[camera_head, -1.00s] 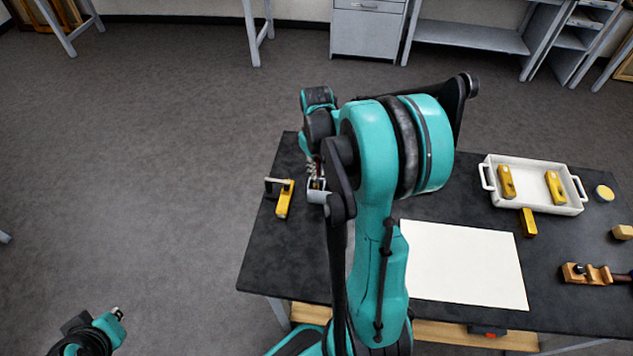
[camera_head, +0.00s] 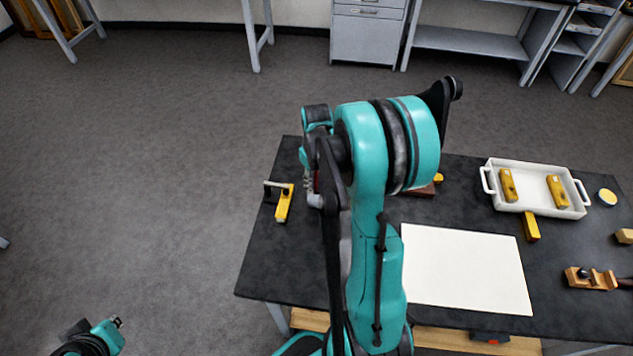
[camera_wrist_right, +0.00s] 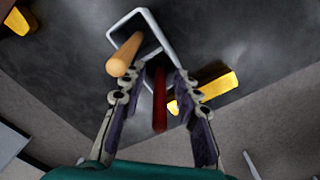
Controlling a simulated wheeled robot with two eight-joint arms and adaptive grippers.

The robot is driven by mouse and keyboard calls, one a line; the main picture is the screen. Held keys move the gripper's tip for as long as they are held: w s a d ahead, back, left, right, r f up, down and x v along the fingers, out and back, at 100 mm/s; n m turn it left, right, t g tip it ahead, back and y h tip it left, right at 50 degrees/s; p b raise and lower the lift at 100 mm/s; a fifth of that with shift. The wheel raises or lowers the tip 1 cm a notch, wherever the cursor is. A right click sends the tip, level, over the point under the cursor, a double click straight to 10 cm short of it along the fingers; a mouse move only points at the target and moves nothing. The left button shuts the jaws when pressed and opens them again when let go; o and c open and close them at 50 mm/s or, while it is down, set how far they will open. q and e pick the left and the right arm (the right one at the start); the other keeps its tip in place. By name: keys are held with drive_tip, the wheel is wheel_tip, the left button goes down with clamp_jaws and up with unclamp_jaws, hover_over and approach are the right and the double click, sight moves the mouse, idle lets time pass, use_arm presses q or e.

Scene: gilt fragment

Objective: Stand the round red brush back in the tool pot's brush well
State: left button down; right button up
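The tool pot (camera_wrist_right: 157,20) is a white, square-walled holder. A light wooden handle (camera_wrist_right: 124,55) sticks out of one compartment. The round red brush (camera_wrist_right: 160,98) shows as a dark red handle beside the pot's near wall, pointing towards the camera. Its lower end is hidden, so I cannot tell how deep it sits. My right gripper (camera_wrist_right: 161,76) has its fingers apart on either side of the red handle, with gaps visible. In the head view my right arm hides most of the pot (camera_head: 315,201). My left gripper (camera_head: 117,320) is far from the table, at lower left.
A yellow-handled tool (camera_head: 283,205) lies left of the pot. A white sheet (camera_head: 465,268) lies mid-table. A white tray (camera_head: 540,207) with two yellow tools stands at the right, near a wooden plane (camera_head: 590,279). The table's left edge is close to the pot.

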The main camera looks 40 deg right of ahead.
drive_tip(key=shift+r, duration=0.2)
wheel_tip(320, 180, up, 11)
drive_tip(key=p, duration=0.3)
drive_tip(key=shift+f, duration=0.1)
drive_tip(key=shift+r, duration=0.35)
drive_tip(key=shift+a+r, duration=0.2)
drive_tip(key=shift+r, duration=0.1)
drive_tip(key=s+a+r+t, duration=0.2)
drive_tip(key=s+a+t, duration=0.1)
drive_tip(key=a, duration=0.8)
drive_tip(key=s+a+r+n+t, duration=0.1)
drive_tip(key=s+a+t, duration=0.3)
drive_tip(key=a, duration=0.6)
drive_tip(key=shift+s+a+r, duration=0.35)
drive_tip(key=shift+s+r, duration=0.15)
drive_tip(key=shift+s, duration=0.15)
drive_tip(key=shift+f, duration=0.1)
